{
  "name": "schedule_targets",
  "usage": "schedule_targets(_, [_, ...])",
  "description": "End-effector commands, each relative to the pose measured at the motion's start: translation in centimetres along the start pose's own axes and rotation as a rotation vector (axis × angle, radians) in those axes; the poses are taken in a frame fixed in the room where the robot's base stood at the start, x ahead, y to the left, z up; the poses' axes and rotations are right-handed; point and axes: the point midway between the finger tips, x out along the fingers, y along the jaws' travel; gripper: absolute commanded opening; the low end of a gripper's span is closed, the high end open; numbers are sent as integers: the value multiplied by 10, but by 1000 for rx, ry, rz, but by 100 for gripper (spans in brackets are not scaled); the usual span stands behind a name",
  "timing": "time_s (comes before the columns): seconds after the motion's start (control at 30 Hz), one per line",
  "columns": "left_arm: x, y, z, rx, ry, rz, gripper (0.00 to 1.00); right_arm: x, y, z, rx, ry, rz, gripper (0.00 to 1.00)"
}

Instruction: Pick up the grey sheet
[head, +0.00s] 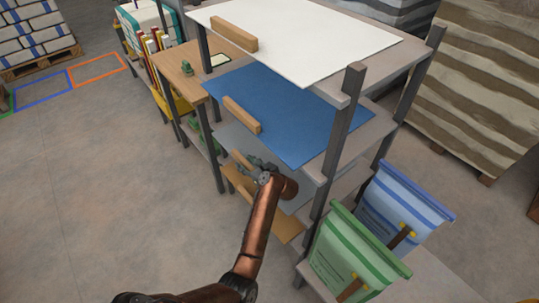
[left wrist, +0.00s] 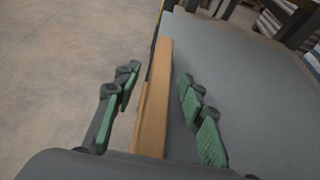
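The grey sheet (head: 230,138) lies on a lower shelf of the rack, under the blue sheet, and is partly hidden by my arm and the shelf above. It fills the right of the left wrist view (left wrist: 250,85). A wooden bar (left wrist: 154,100) runs along its edge; part of it shows in the head view (head: 241,159). My left gripper (head: 258,168) is at this bar. In the left wrist view its green-padded fingers (left wrist: 158,105) are open, one on each side of the bar, with visible gaps. My right gripper is not in view.
A blue sheet (head: 285,110) and a white sheet (head: 300,35), each with a wooden bar, lie on the shelves above. A rack post (head: 338,130) stands right of my arm. Green (head: 355,255) and blue (head: 400,205) sacks stand at the right. The floor at left is clear.

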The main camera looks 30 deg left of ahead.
Motion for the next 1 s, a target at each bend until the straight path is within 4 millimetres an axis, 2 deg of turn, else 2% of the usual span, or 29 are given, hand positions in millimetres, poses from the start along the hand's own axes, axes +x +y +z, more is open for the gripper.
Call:
schedule_targets(0.13, [-1,0,1,0,0,-1,38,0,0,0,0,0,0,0])
schedule_targets(0.67, [-1,0,0,1,0,-1,1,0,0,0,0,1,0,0])
schedule_targets(1.0, [-1,0,0,1,0,0,0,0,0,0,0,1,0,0])
